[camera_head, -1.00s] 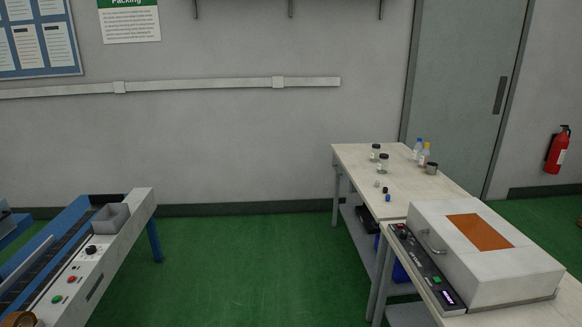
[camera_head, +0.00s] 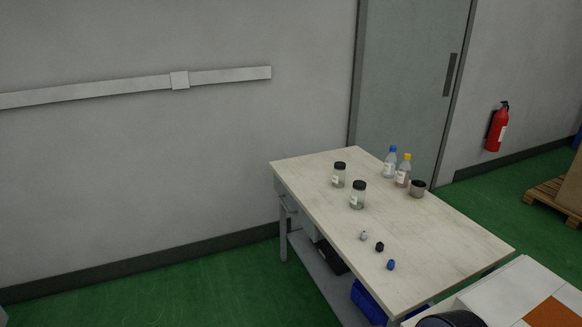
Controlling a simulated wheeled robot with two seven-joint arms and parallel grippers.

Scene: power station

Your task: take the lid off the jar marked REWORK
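Two clear glass jars with black lids stand upright on the pale table (camera_head: 446,248). The farther jar (camera_head: 338,177) is near the table's back left, and the nearer jar (camera_head: 358,197) stands a little to its right. Both lids are on. Each jar carries a white label, but the print is too small to read, so I cannot tell which is marked REWORK. Neither of my grippers is in view.
A blue-capped bottle (camera_head: 390,164), a yellow-capped bottle (camera_head: 403,172) and a dark-topped pot (camera_head: 417,189) stand at the table's back right. Small grey (camera_head: 364,236), black (camera_head: 379,247) and blue (camera_head: 391,265) pieces lie nearer. A white machine (camera_head: 510,294) adjoins the near end.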

